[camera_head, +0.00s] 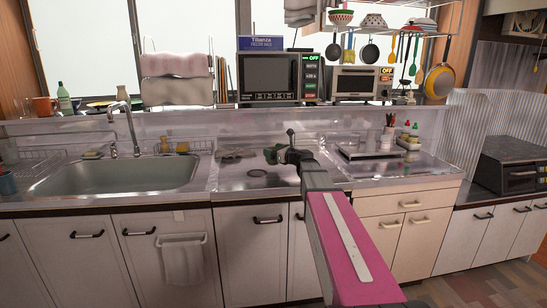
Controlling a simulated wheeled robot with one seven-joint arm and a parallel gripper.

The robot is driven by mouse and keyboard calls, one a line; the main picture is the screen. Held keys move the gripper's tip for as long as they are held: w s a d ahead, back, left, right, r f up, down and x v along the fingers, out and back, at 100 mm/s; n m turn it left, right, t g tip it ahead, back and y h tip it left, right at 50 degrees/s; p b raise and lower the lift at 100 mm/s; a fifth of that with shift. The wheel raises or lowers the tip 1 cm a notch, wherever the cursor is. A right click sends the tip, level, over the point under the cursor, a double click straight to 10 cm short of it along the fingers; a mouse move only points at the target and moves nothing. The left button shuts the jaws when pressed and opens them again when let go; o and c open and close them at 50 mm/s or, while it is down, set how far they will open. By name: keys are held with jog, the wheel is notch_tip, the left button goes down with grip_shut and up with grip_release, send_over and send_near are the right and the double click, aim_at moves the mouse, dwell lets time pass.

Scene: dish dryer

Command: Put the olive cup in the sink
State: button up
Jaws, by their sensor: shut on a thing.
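The sink (75,183) is a steel basin set in the counter at the left, with a tall curved faucet behind it. My arm reaches forward over the middle of the counter, and my gripper (277,153) is at its far end, to the right of the sink. My gripper is shut on a small dark greenish thing (270,156), which looks like the olive cup. It is held above or close to the counter; the gap is too small to tell. The fingers are small and partly hidden by the wrist.
The counter (228,180) between gripper and sink is mostly clear, with a dark flat item (236,155) behind. A yellow-brown item (182,147) stands by the sink's back right rim. A microwave (268,77) and hanging pans are above the counter's back ledge.

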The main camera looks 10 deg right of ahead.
jog(key=shift+f, duration=1.3)
jog(key=o, duration=0.6)
jog(key=shift+f, duration=0.15)
jog(key=o, duration=0.4)
